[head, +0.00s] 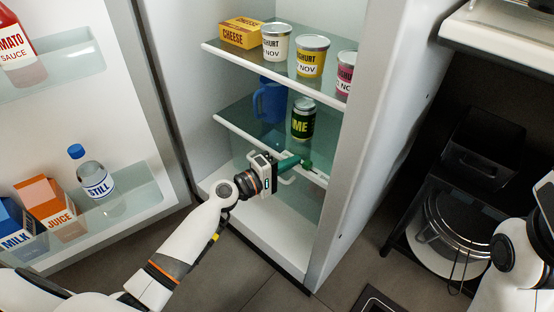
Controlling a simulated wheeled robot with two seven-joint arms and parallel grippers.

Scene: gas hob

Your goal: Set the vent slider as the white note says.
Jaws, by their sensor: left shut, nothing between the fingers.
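My left gripper (298,163) reaches into the open fridge at the front of the lower glass shelf, below a dark green can (303,118). It is shut, with nothing held. Green shows around its fingertips, and I cannot tell what it belongs to. I cannot make out a vent slider; the gripper and shelf edge cover part of that area. No white note can be made out. Part of my right arm shows at the right edge, and its fingertips are out of view.
The upper shelf (270,72) holds a cheese box (240,33) and yoghurt tubs (311,55). A blue jug (269,101) stands behind the can. The open door (110,225) carries a bottle (93,176) and cartons (52,205). A lidded pan (462,222) is at the right.

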